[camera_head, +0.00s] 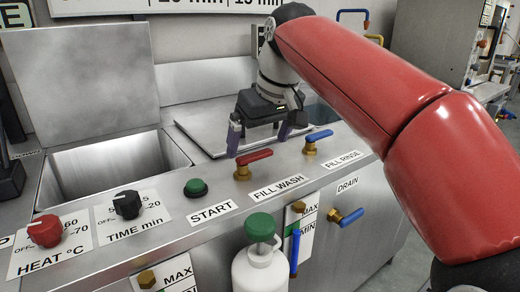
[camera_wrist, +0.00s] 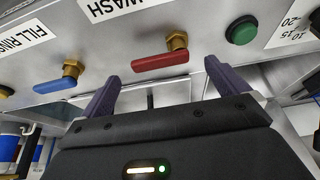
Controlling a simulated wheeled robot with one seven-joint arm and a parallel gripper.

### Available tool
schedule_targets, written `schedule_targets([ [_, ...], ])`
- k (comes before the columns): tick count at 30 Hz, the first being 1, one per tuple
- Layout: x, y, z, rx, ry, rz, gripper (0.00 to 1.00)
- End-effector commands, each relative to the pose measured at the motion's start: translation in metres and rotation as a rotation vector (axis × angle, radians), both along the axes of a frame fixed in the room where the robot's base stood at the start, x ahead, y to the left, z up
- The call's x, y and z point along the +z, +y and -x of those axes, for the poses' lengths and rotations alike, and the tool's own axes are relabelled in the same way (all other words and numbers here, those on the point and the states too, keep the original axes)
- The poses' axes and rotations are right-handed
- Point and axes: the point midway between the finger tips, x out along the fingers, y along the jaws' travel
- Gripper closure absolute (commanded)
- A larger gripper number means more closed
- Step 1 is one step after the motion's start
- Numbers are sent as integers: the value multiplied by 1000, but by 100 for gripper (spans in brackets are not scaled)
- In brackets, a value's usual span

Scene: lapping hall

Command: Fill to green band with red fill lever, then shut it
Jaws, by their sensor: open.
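The red fill lever (camera_head: 254,156) sits on a brass valve above the FILL WASH label (camera_head: 277,187). It lies crosswise along the panel, and it also shows in the wrist view (camera_wrist: 160,61). My gripper (camera_head: 258,141) is open and empty, just behind the lever. In the wrist view my gripper (camera_wrist: 162,82) has its two fingers apart, one toward each end of the lever, with no clear contact. A level plate (camera_head: 307,219) marked MAX and MIN, with a green band, is on the front face. The liquid level there is too small to tell.
A blue lever (camera_head: 319,135) marked FILL RINSE is right of the red one, and a green START button (camera_head: 195,187) is left. A blue drain lever (camera_head: 351,216) is lower right. A white bottle (camera_head: 260,267) with a green cap stands in front. The left basin (camera_head: 110,170) is open.

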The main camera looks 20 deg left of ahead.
Motion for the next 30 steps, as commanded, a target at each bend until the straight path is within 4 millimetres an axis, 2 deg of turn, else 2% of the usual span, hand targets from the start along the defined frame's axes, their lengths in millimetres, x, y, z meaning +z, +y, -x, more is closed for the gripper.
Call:
schedule_targets([
  [1,-9,2,-2,0,1,0,1],
  [6,-23,7,-6,-1,0,0,1],
  [16,-25,8,-7,-1,-1,0,2],
  [30,-24,7,-7,-1,-1,0,64],
])
